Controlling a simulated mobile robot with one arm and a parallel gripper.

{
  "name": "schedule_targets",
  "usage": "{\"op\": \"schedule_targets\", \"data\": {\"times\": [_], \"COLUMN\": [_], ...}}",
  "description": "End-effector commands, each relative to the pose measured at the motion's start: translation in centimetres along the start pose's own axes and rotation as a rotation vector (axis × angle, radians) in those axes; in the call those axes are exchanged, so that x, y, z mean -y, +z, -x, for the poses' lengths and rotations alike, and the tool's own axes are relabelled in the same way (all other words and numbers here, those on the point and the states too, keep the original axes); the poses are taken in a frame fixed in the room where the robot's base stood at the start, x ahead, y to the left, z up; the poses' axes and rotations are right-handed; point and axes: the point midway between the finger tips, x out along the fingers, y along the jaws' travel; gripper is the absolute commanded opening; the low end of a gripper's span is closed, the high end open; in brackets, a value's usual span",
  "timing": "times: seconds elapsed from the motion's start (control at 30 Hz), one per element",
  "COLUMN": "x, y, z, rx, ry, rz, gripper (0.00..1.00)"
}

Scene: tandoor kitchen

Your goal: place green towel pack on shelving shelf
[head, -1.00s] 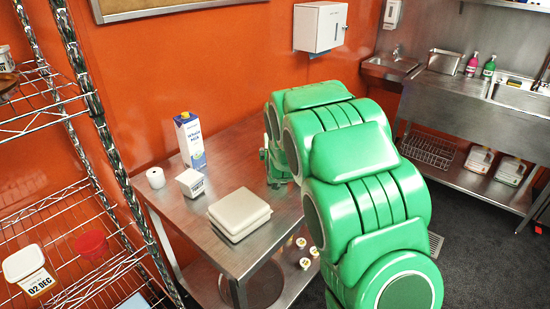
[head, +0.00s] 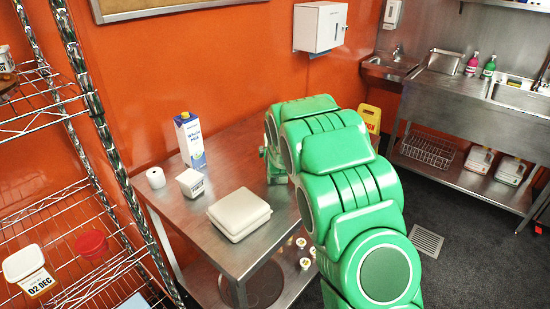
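I cannot make out a green towel pack in the head view; my large green arm hides part of the steel table (head: 185,225). The wire shelving (head: 103,135) stands at the left edge, with several wire shelves. My gripper (head: 264,151) is at the table's far right side, almost wholly hidden by my arm. Only a small green and metal part of it shows, and I cannot see its fingers or anything between them.
On the table are a milk carton (head: 190,140), a white roll (head: 155,178), a small white tub (head: 190,182) and a pale closed box (head: 239,213). The shelving holds a dated white tub (head: 25,266) and a red tub (head: 91,243). A yellow sign (head: 371,117) stands behind my arm.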

Motion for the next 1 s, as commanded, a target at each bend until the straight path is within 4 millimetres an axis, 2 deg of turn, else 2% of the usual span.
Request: {"op": "schedule_targets", "data": {"times": [0.1, 0.33, 0.77, 1.0], "x": [-0.03, -0.01, 0.00, 0.01], "y": [0.00, -0.10, -0.14, -0.33], "z": [-0.61, -0.65, -0.63, -0.57], "rx": [-0.001, -0.002, -0.003, -0.004], "ry": [0.000, 0.000, 0.000, 0.000], "rz": [0.000, 0.000, 0.000, 0.000], "gripper": [1.00, 1.00, 0.35, 0.35]}}
